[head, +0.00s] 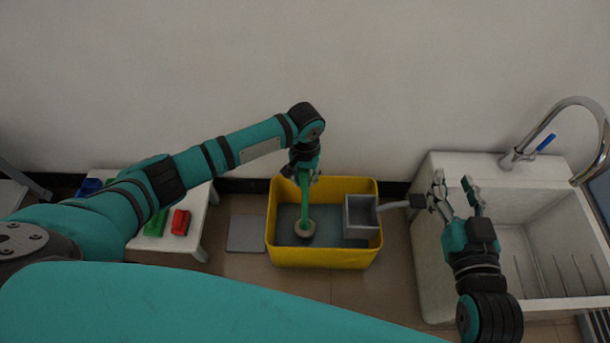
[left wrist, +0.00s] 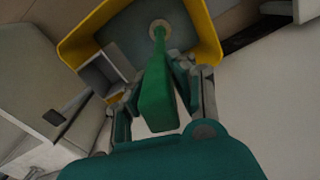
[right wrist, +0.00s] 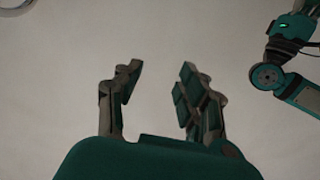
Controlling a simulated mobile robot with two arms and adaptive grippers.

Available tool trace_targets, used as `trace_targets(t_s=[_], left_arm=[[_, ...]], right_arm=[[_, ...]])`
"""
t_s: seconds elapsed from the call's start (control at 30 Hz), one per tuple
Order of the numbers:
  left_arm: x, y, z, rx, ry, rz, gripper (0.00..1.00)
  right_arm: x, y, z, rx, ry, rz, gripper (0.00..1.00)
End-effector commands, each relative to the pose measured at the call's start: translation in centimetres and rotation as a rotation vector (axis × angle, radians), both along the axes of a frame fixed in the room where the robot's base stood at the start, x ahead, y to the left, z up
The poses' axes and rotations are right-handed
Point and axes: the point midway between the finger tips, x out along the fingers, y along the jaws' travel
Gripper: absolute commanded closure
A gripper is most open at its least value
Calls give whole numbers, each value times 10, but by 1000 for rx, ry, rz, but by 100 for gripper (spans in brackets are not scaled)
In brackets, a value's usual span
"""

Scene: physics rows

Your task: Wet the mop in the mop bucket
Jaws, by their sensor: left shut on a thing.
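The yellow mop bucket (head: 320,258) stands on the floor in mid-view, with a grey surface inside. The mop (head: 304,205) has a green handle and a round, pale head, which is inside the bucket, left of centre. Whether the head touches the grey surface is hard to tell. My left gripper (head: 302,176) is shut on the mop's green handle above the bucket; the mop also shows in the left wrist view (left wrist: 159,90). My right gripper (head: 453,186) is open and empty, right of the bucket; its spread fingers also show in the right wrist view (right wrist: 158,80).
A grey box (head: 360,214) sits at the bucket's right side, its handle (head: 402,204) reaching toward my right gripper. A white sink (head: 437,245) with a faucet (head: 560,115) stands right. A white stool (head: 187,243) with coloured blocks stands left. A grey floor plate (head: 246,234) lies beside the bucket.

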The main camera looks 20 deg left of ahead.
Motion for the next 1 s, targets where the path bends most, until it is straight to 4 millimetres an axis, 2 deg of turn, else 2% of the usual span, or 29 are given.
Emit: trace_targets(t_s=[0.57, 1.0], left_arm=[[1, 0, 9, -1, -1, 0, 100], [0, 0, 15, -1, -1, 0, 100]], right_arm=[[-17, -10, -40, -59, 240, -15, 60], [-38, -20, -68, -102, 424, -28, 60]])
